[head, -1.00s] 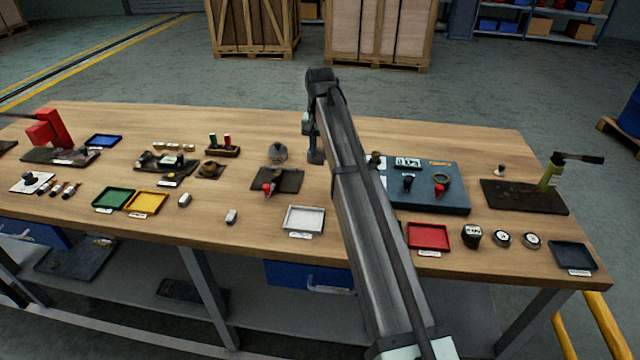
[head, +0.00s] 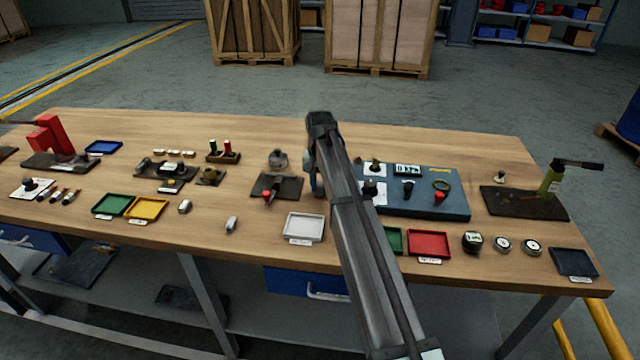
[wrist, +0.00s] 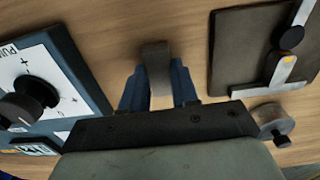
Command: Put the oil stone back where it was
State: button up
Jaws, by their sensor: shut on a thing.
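My gripper (wrist: 158,90) is shut on a grey-brown block, the oil stone (wrist: 157,66), which sticks out between the blue fingers in the wrist view. Bare wood shows around the stone; I cannot tell whether it touches the table. In the head view my gripper (head: 317,187) is low over the table, between the dark mat and the blue-grey panel board, partly covered by my arm. I cannot make out the stone there.
The dark mat (head: 291,190) carries a lever part; the panel board (head: 440,208) with knobs lies opposite. A grey round part (head: 278,158) stands behind the mat. A white tray (head: 304,228), a green tray (head: 394,240) and a red tray (head: 428,244) line the front.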

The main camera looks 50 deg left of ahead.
aim_at(320, 187)
jog(key=o, duration=1)
jog(key=shift+f, duration=0.1)
notch_tip(320, 187, up, 12)
jog(key=shift+r, duration=0.15)
dwell(0.3)
